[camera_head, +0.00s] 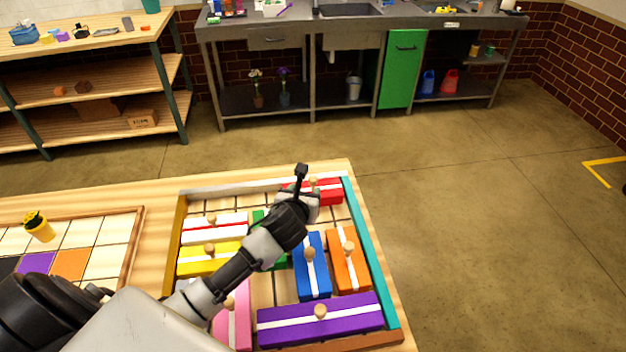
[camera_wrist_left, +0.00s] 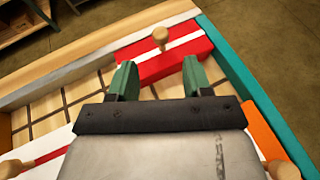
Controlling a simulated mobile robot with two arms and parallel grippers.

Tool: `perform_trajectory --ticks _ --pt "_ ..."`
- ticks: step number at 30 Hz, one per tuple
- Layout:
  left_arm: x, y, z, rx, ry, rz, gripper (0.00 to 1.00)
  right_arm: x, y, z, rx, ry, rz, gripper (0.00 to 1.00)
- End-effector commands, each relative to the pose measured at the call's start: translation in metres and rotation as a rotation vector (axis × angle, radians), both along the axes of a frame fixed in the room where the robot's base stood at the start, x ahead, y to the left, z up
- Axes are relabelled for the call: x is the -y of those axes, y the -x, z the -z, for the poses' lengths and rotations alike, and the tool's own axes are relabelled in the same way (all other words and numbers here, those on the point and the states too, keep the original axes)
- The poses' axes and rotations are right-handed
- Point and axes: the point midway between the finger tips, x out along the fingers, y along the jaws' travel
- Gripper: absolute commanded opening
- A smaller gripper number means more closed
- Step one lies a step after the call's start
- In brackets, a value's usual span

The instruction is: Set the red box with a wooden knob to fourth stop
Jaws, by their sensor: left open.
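The red box (camera_head: 328,190) with a white stripe and a wooden knob lies in the far right corner of the framed puzzle tray. My left gripper (camera_head: 301,172) is over this box, hiding part of it. In the left wrist view, the red box (camera_wrist_left: 143,70) lies across the top, with its wooden knob (camera_wrist_left: 161,38) standing up. The open green fingers of my left gripper (camera_wrist_left: 160,76) are at the box's near side. The knob shows beyond the fingertips, between their lines, and nothing is held. My right gripper is not in view.
A teal wall (camera_head: 368,250) bounds the tray's right side. A blue box (camera_head: 312,276), an orange box (camera_head: 346,268), a purple box (camera_head: 345,322) and a yellow box (camera_head: 200,263) crowd the tray. Bare gridded floor (camera_wrist_left: 65,107) shows left of the red box.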

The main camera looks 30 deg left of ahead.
Motion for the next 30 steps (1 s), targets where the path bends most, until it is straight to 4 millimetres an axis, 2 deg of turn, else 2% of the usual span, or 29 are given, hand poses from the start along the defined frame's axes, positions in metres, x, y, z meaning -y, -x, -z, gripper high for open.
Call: perform_trajectory --ticks 16,22,30 --pt "-0.019 -0.075 0.031 -0.001 0.003 -0.002 0.50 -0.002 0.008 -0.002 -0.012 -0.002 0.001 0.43" --pt "-0.022 -0.088 0.036 0.000 0.002 -0.001 0.50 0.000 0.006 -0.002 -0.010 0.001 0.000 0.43" --pt "-0.023 -0.091 0.038 -0.001 0.002 0.001 0.50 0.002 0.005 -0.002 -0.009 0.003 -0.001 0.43"
